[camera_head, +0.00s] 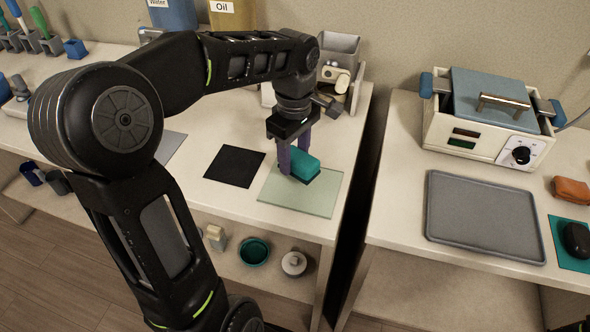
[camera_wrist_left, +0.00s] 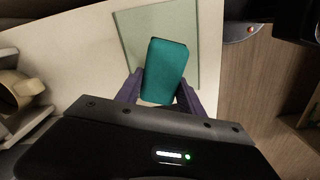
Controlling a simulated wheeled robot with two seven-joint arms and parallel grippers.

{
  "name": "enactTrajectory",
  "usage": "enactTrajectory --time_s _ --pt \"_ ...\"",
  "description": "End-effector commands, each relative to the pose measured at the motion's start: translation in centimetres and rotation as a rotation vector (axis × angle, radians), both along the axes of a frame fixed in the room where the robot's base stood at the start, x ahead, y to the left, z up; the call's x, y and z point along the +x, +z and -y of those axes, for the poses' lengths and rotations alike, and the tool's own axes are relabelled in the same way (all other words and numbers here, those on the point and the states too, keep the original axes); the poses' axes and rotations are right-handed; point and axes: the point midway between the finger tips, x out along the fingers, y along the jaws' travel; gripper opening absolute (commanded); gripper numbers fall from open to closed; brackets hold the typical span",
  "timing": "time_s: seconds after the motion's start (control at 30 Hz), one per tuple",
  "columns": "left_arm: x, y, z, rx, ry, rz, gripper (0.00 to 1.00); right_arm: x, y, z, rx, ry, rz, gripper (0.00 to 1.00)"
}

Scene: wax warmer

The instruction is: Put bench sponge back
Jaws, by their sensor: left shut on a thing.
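The bench sponge (camera_head: 304,165) is a teal block with a dark underside. It is over the pale green mat (camera_head: 322,198) near the right end of the left table; I cannot tell whether it touches the mat. My left gripper (camera_head: 292,166) reaches down from above and is shut on the sponge's near end. In the left wrist view, the sponge (camera_wrist_left: 165,70) sits between the two purple fingers (camera_wrist_left: 160,92), slightly tilted, with the mat (camera_wrist_left: 133,38) behind it. My right gripper is not in view.
A black square mat (camera_head: 235,166) lies left of the green mat. A gap separates this table from the right one, which holds a grey tray (camera_head: 484,217), a blue-lidded warmer (camera_head: 490,118) and an orange item (camera_head: 571,190). A teal bowl (camera_head: 254,252) stands on the lower shelf.

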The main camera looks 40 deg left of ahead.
Motion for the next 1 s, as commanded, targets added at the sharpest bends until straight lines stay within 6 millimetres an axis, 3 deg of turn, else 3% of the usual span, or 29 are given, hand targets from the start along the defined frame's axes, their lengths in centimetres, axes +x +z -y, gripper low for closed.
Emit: enactTrajectory --time_s 0.4,0.7,1.0 --pt "0.0 -1.1 0.0 0.0 0.0 0.001 0.13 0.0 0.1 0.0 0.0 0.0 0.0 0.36" --pt "0.0 -4.5 0.0 -0.001 -0.001 0.0 0.13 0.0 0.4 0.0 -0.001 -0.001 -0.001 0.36" --pt "0.1 -4.7 0.0 0.0 0.0 0.002 0.13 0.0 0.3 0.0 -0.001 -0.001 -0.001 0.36"
